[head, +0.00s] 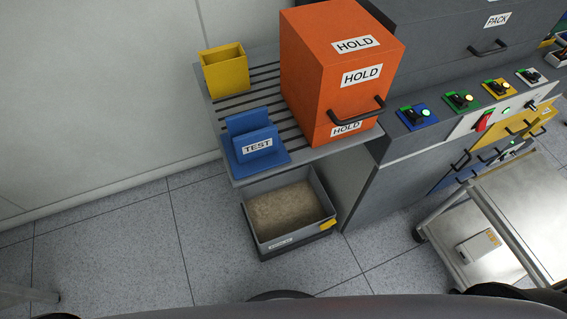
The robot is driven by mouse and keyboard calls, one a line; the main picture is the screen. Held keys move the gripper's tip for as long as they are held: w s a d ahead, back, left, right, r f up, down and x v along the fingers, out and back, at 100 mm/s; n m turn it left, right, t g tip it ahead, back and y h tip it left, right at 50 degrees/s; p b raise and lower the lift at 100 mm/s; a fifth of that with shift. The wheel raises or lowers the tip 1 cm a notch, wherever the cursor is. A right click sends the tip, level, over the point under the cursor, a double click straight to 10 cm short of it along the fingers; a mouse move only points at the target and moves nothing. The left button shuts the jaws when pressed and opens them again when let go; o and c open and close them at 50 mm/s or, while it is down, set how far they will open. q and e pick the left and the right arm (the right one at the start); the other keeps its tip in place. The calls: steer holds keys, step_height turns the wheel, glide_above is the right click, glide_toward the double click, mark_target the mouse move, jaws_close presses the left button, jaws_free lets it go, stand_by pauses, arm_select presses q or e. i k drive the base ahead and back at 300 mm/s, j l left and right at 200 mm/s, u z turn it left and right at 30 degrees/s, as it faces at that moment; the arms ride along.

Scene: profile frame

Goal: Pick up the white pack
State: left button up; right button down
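A small white pack (478,246) with a tan patch on one end lies on the metal cart (535,215) at the lower right of the head view. It lies near the cart's left side, with bare surface around it. Neither of my grippers can be made out in this view. Dark rounded shapes along the bottom edge seem to be parts of my own body.
A grey bench holds an orange HOLD cabinet (330,75), a blue TEST holder (255,143) and a yellow bin (225,70). A grey tray (325,185) stands below. Control switches (460,100) line the grey machine. Floor between tray and cart is clear.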

mark_target(484, 243)
steer(key=z, duration=2.25)
steer(key=i+l, duration=0.35)
steer(key=i, duration=0.25)
steer(key=z, duration=0.05)
